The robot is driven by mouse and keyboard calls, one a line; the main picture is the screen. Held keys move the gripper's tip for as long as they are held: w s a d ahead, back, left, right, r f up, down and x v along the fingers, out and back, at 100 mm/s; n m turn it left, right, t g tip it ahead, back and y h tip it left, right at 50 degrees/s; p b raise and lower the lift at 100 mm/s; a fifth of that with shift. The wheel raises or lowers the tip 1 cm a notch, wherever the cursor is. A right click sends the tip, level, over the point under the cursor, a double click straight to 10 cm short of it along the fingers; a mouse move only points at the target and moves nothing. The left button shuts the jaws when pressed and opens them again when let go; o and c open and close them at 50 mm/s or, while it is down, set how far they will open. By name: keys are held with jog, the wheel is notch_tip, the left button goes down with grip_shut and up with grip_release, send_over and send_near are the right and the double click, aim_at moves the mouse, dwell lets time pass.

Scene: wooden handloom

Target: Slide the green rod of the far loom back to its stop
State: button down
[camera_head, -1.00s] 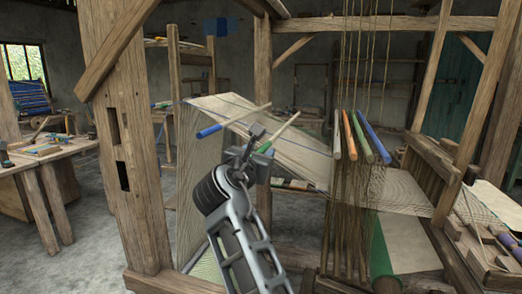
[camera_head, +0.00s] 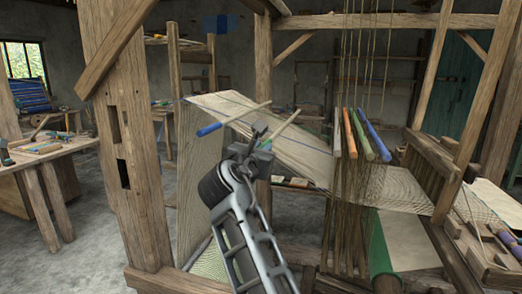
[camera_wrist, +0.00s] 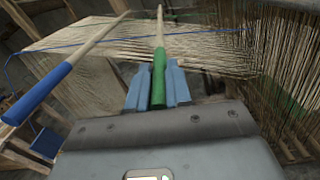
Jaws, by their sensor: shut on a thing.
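A rod with a green end (camera_wrist: 159,80) and a pale wooden shaft (camera_wrist: 160,28) lies across the threads of the loom. My gripper (camera_wrist: 158,88) is shut on the green end, with one blue-grey finger on each side of it. In the head view my gripper (camera_head: 259,136) is at the rod's near end, and the pale shaft (camera_head: 287,123) points up and right. The green end is hidden there behind my gripper. A rod with a blue end (camera_head: 210,129) lies beside it to the left, apart from my gripper; it also shows in the wrist view (camera_wrist: 38,92).
The sloping cream warp (camera_head: 295,158) lies under the rods. Orange, green and blue heddle bars (camera_head: 363,136) hang on cords to the right. A thick wooden post (camera_head: 137,150) stands left of my arm. A workbench (camera_head: 45,155) is farther left, with open floor between.

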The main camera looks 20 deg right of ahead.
dwell(0.3)
jog(key=w+a+r+p, duration=0.1)
jog(key=w+a+r, duration=0.1)
jog(key=w+a, duration=0.2)
jog(key=shift+w+a+r+p, duration=0.2)
jog(key=shift+w+a+p, duration=0.1)
jog(key=shift+a, duration=0.85)
jog(key=c, duration=1.1)
grip_release()
jog(key=shift+o, duration=0.2)
jog(key=shift+s, duration=0.1)
jog(key=b+v, duration=0.1)
jog(key=v, duration=0.6)
jog(key=shift+s+a, duration=0.25)
